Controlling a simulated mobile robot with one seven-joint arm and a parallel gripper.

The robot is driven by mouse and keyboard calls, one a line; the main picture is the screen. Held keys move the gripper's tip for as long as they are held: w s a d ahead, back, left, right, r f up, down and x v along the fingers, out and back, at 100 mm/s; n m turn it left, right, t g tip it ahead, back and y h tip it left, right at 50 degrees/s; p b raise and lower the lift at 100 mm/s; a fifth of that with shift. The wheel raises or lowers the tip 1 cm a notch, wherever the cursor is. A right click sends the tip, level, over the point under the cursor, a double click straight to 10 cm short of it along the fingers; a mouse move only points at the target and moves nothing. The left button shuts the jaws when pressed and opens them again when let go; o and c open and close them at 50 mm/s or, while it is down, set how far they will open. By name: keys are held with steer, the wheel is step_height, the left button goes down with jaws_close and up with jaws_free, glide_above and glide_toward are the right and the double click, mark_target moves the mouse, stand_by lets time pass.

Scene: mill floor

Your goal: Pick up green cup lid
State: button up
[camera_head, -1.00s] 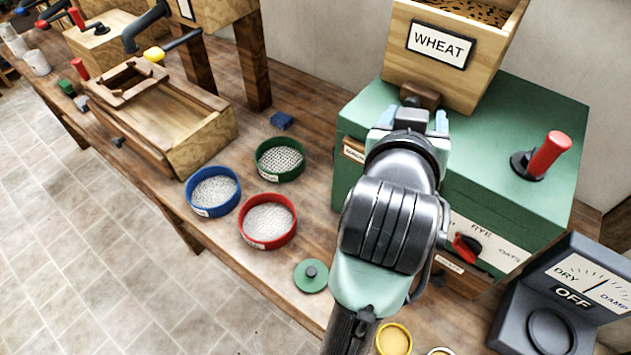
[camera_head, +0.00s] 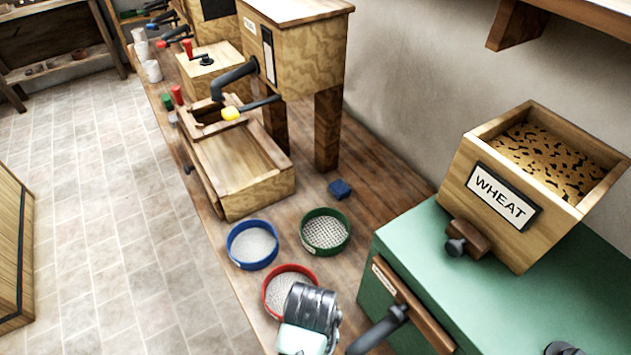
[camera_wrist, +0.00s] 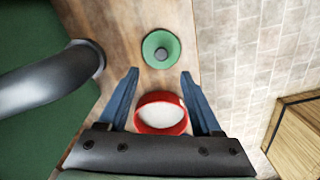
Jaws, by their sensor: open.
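The green cup lid (camera_wrist: 153,38) is a round disc with a dark grey knob. In the wrist view it lies on the wooden bench, ahead of my gripper's fingertips and about midway between them. My gripper (camera_wrist: 160,76) is open, with two blue fingers apart and nothing between the tips. The lid does not show in the head view now. There, only part of my arm shows at the bottom, and the fingers are hidden.
A red-rimmed sieve (camera_head: 290,287) shows behind the fingers in the wrist view (camera_wrist: 162,113). Blue (camera_head: 252,245) and green (camera_head: 325,231) sieves stand nearby. A green mill box (camera_head: 440,270) with a dark handle borders the bench (camera_head: 370,190).

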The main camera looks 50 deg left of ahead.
step_height(320, 180, down, 10)
steer(key=shift+s+r, duration=0.15)
steer(key=shift+r, duration=0.05)
jaws_close()
stand_by(0.5)
